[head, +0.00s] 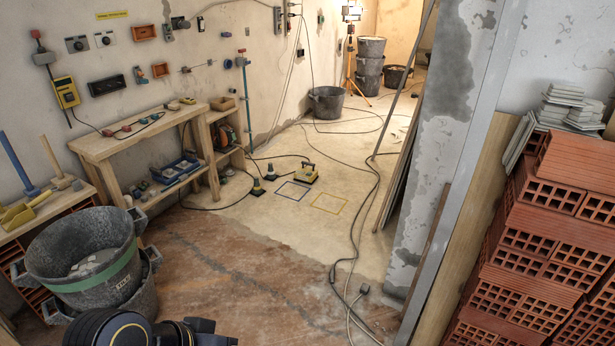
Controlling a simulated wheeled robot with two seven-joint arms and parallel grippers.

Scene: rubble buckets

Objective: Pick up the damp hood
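I cannot tell for sure which thing is the damp hood. A small yellow box-like device with a dark handle (306,173) sits on the pale floor in the head view, just behind two taped squares, and may be it. A cable lies close by it. A yellow handheld meter (66,92) hangs on the left wall. Black rounded links of my own arm show at the bottom edge, left of centre, far from the yellow device. No fingertips of either gripper show.
Cables (352,235) snake across the floor. A wooden bench (140,140), stacked rubble buckets (85,260) and a wall edge (425,130) with bricks (555,210) flank the open floor.

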